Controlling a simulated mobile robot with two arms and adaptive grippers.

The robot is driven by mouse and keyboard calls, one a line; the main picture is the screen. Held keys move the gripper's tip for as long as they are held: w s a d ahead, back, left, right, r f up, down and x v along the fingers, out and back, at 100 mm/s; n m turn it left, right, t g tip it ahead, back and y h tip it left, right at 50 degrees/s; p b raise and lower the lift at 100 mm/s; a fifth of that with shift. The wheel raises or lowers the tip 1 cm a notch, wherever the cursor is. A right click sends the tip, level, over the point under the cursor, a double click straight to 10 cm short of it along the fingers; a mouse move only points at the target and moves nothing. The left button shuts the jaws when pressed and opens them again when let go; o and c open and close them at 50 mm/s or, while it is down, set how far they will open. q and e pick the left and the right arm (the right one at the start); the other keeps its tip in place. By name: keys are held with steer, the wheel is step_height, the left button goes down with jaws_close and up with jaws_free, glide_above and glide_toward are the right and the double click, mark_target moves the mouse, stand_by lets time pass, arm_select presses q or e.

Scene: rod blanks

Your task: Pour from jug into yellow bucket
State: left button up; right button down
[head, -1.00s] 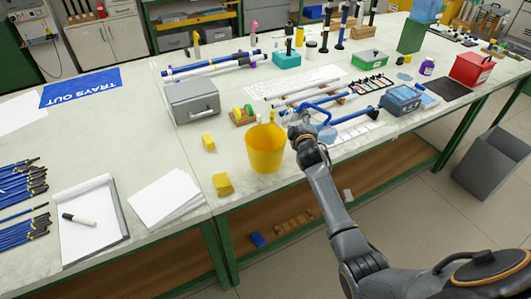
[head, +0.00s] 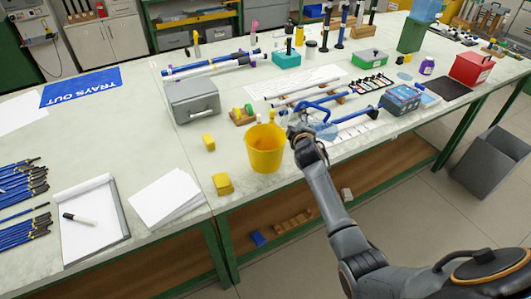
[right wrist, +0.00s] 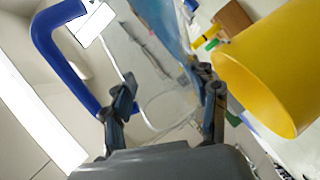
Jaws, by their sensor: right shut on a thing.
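The yellow bucket (head: 265,150) stands upright on the bench near its front edge. It also shows at the right of the right wrist view (right wrist: 275,70). The jug (head: 325,131) is clear with a blue handle and is just right of the bucket. In the right wrist view the clear jug (right wrist: 150,75) fills the space between the fingers, with its blue handle at the left. My right gripper (right wrist: 165,90) is shut on the jug body; in the head view it (head: 303,134) is beside the bucket's right side. The jug's exact tilt and contents are unclear. My left gripper is out of view.
A grey metal box (head: 194,102) and a wooden block with coloured rolls (head: 243,116) stand behind the bucket. Yellow blocks (head: 222,184) lie to its left. Rods (head: 305,92) and a blue-grey box (head: 400,99) lie beyond the jug. White paper (head: 166,198) lies left.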

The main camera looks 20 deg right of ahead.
steer(key=shift+r, duration=0.3)
steer(key=shift+w+a+n, duration=0.1)
steer(key=shift+n, duration=0.3)
steer(key=shift+r, duration=0.1)
stand_by(0.7)
steer(key=shift+a+r+n+p, duration=0.1)
steer(key=shift+n+p, duration=0.2)
steer(key=shift+p, duration=0.1)
steer(key=shift+r+h, duration=0.1)
steer(key=shift+h, duration=0.2)
steer(key=shift+a+n, duration=0.1)
steer(key=shift+n, duration=0.2)
steer(key=shift+w, duration=0.1)
stand_by(0.8)
